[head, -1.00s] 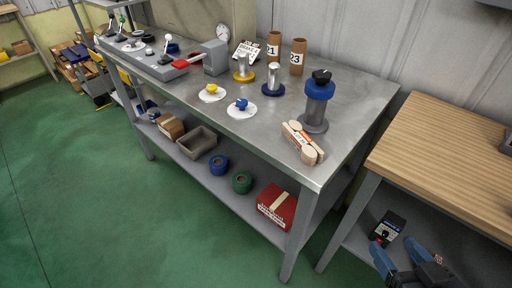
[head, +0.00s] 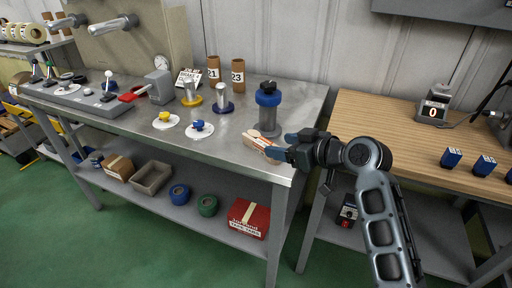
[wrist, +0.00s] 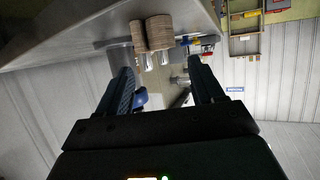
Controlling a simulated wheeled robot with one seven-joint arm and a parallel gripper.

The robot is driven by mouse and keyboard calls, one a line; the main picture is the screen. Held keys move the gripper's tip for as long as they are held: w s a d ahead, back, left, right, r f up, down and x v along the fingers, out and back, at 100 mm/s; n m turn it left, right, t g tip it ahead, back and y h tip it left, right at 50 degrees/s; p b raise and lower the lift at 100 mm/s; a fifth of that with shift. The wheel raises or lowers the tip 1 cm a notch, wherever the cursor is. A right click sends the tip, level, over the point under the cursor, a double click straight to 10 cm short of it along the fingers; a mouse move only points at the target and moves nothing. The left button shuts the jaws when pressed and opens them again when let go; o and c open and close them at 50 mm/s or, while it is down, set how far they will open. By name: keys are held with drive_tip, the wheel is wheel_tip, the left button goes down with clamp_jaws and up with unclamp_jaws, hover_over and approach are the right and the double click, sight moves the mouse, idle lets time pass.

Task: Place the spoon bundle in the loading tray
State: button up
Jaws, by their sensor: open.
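The spoon bundle (head: 258,138), pale wooden spoons with a band around them, lies on the steel table (head: 226,146) near its front right corner. My gripper (head: 282,146) is open at the right end of the bundle, and its fingers hide part of it. I cannot tell whether they touch it. In the wrist view, the open fingers of my gripper (wrist: 163,88) stand apart, and I cannot make out the bundle between them. I cannot tell for certain which object is the loading tray.
A post with a blue collar (head: 268,98) stands just behind the bundle. Two cardboard tubes (head: 238,75) and metal posts stand farther left. A grey bin (head: 152,177) and a red box (head: 248,217) sit on the lower shelf. A wooden bench (head: 400,130) is on the right.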

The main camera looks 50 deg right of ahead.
sight(264, 142)
drive_tip(key=x, duration=0.6)
drive_tip(key=shift+w+d+f+p, duration=0.2)
drive_tip(key=shift+w+p, duration=0.05)
drive_tip(key=shift+p, duration=0.1)
drive_tip(key=shift+c, duration=0.2)
drive_tip(key=c, duration=1)
wheel_tip(264, 142, up, 18)
drive_tip(key=shift+r+p, duration=0.1)
drive_tip(key=shift+p, duration=0.25)
